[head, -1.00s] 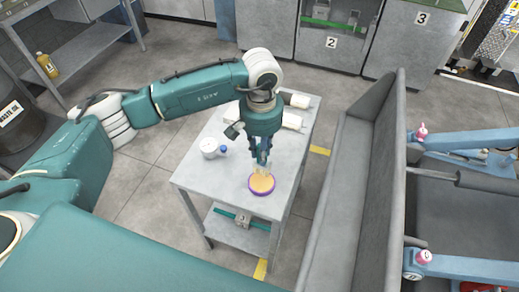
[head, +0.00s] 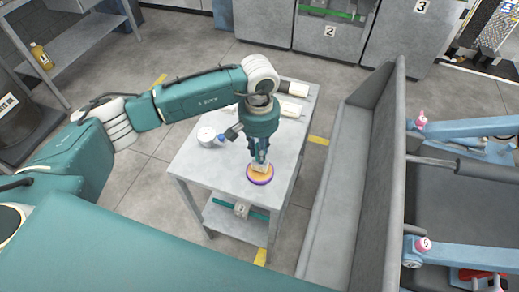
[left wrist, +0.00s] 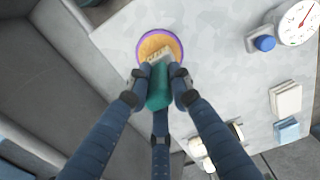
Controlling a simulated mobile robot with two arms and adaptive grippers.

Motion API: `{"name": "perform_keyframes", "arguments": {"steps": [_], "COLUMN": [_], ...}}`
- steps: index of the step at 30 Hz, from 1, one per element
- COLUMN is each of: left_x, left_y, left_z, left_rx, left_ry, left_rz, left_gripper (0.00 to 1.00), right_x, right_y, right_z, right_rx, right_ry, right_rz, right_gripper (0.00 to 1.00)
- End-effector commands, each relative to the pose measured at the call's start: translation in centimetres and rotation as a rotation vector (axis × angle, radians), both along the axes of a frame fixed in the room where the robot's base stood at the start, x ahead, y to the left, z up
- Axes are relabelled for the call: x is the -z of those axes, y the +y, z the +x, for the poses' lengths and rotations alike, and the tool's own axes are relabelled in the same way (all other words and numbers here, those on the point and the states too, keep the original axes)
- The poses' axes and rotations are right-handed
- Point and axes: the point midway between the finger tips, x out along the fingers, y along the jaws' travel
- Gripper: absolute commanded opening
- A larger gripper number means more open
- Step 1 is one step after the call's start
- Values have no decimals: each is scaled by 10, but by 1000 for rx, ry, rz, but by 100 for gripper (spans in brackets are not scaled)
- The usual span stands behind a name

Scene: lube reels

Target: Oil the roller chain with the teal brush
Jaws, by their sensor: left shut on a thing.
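My left gripper (head: 260,160) is shut on the teal brush (left wrist: 159,92), its fingers on both sides of the handle. The brush's pale bristles (left wrist: 157,57) point down at a round dish with a purple rim (head: 259,182) and orange-tan contents. In the left wrist view the bristles overlap the near part of this dish (left wrist: 178,43); I cannot tell how deep they reach. The dish stands on the grey metal table (head: 190,165) near its front right. I cannot make out the roller chain in either view. My right gripper is not in view.
A white round gauge (left wrist: 298,20) with a blue knob (left wrist: 264,43) stands on the table, with pale cylinders (head: 291,108) behind. A tall grey panel (head: 375,165) rises right of the table, with blue machine arms (head: 470,130) beyond. The table's front left is clear.

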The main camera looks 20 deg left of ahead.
Motion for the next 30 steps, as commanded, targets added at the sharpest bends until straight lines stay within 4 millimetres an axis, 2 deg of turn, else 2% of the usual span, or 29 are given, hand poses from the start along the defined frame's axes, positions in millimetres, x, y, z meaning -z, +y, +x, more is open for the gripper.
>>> {"name": "perform_keyframes", "arguments": {"steps": [30], "left_x": [8], "left_y": [0], "left_z": [0], "left_rx": [0], "left_ry": [-1], "left_rz": [0], "left_gripper": [0], "right_x": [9], "right_y": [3], "right_z": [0], "right_rx": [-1], "right_ry": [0], "right_rz": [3], "right_gripper": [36]}}
